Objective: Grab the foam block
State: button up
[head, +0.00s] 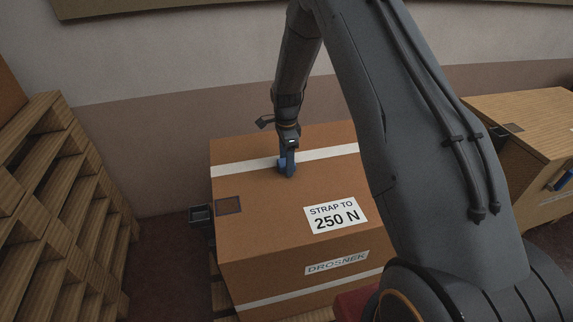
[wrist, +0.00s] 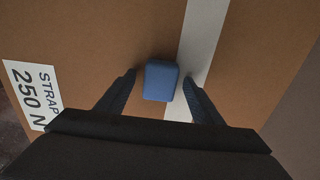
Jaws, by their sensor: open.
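The foam block (wrist: 160,81) is a small blue block with rounded corners. It lies on top of a large brown cardboard box (head: 250,228), beside and partly against the white strap (wrist: 207,35). My gripper (wrist: 160,84) is open, with one dark finger on each side of the block and a gap to each. In the head view my gripper (head: 287,170) points down at the box top, and the block (head: 282,162) is partly hidden by it. I cannot tell exactly how high the fingertips are above the box.
The box bears a "STRAP TO 250 N" label (head: 336,215) and a dark square patch (head: 229,206). Stacked wooden pallets (head: 62,200) stand at the left. Another box (head: 530,130) stands at the right. A wall (head: 180,130) is close behind. The box top around the block is clear.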

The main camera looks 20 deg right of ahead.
jog(key=c, duration=1.1)
